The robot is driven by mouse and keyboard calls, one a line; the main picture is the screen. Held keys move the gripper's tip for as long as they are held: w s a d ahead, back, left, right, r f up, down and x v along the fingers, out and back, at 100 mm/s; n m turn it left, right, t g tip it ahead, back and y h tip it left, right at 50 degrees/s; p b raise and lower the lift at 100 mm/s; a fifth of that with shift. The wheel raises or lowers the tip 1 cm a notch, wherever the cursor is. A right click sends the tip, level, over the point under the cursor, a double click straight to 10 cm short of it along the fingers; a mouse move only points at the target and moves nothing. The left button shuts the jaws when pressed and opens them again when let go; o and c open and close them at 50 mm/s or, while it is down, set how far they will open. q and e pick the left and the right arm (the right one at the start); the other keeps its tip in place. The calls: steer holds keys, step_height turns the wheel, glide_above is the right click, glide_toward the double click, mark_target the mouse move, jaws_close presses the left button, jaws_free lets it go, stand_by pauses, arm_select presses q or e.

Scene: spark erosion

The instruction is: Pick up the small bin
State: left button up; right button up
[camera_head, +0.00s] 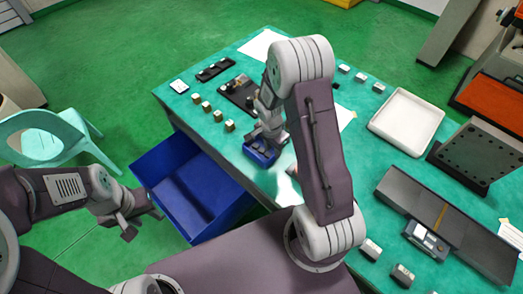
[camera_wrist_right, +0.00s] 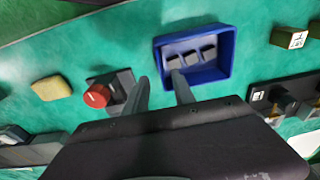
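The small blue bin (camera_head: 262,153) stands on the green table near its left front edge. In the right wrist view the small bin (camera_wrist_right: 226,45) holds several dark grey blocks. My right gripper (camera_head: 270,135) is over the bin, pointing down, and partly hides it. In the right wrist view my right gripper (camera_wrist_right: 160,77) is open. One finger shows over the bin's inside and the other outside its left wall; I cannot tell whether they touch it. My left gripper (camera_head: 142,218) is open and empty, low beside the large blue bin, away from the table.
A large open blue bin (camera_head: 166,165) sits at the table's left side. A red knob (camera_wrist_right: 97,95) on a dark base is close to the right gripper. Small metal blocks (camera_head: 206,107), a white tray (camera_head: 408,122) and a dark vise-like device (camera_head: 425,236) are on the table.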

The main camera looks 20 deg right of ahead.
mark_target(273, 156)
step_height(273, 156, down, 3)
steer(key=shift+f, duration=0.1)
steer(key=shift+w+d+f, duration=0.15)
steer(key=shift+d+f, duration=0.05)
steer(key=shift+f, duration=0.15)
steer(key=shift+a, duration=0.1)
steer(key=shift+f+b, duration=0.2)
steer(key=shift+b, duration=0.35)
steer(key=shift+c, duration=0.3)
jaws_close()
stand_by(1.2)
